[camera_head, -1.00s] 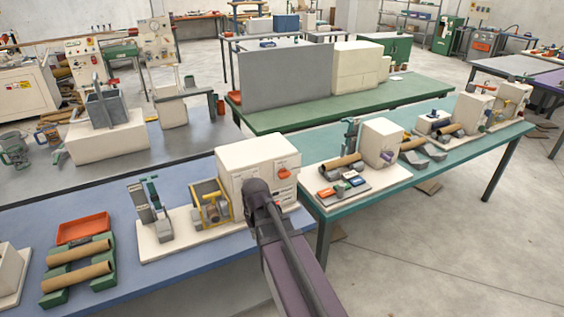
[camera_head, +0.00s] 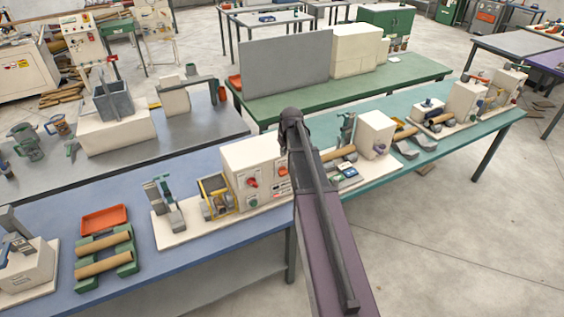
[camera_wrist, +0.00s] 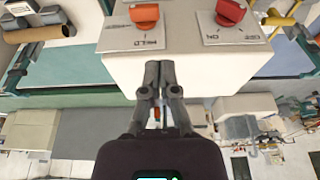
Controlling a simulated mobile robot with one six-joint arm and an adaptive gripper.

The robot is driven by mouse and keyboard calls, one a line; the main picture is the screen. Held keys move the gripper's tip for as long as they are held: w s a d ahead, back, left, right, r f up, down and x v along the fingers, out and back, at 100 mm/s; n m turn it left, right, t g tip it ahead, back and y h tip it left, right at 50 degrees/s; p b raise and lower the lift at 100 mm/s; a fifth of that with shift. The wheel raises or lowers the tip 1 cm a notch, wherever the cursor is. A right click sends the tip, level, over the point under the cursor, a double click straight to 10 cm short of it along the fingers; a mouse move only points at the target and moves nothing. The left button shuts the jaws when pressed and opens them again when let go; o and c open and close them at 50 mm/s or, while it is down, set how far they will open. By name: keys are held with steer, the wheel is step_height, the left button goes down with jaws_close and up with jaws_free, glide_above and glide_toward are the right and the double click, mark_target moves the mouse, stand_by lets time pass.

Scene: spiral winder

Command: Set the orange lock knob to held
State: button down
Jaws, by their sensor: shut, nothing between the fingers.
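The orange lock knob (camera_wrist: 145,16) shows at the top of the wrist view, on a grey plate (camera_wrist: 140,38) with lettering that looks like HELD. Which setting the knob points to is unclear. A red knob (camera_wrist: 230,12) sits beside it on another plate marked ON and OFF. Both are on the white box (camera_wrist: 195,65), which also shows in the head view (camera_head: 245,158). My gripper (camera_wrist: 161,68) is shut and empty, its tips in front of the box's edge and apart from the orange knob in the picture. In the head view my arm hides the fingertips and part of the box's right side.
Left of the box stand a yellow-framed roller unit (camera_head: 216,196) and a clamp stand (camera_head: 166,205). An orange tray (camera_head: 104,220) and green cradles with cardboard tubes (camera_head: 103,243) lie farther left. A teal bench (camera_head: 400,160) with more machines is at right.

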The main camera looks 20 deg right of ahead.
steer(key=shift+w+d+r, duration=0.35)
steer(key=shift+d+r, duration=0.15)
steer(key=shift+d, duration=0.05)
steer(key=shift+f, duration=0.1)
steer(key=b, duration=1)
glide_above(282, 173)
step_height(282, 173, down, 10)
steer(key=shift+s, duration=0.15)
steer(key=shift+f+b, duration=1.65)
steer(key=shift+f, duration=0.05)
steer(key=shift+s+d, duration=0.1)
steer(key=shift+s, duration=0.05)
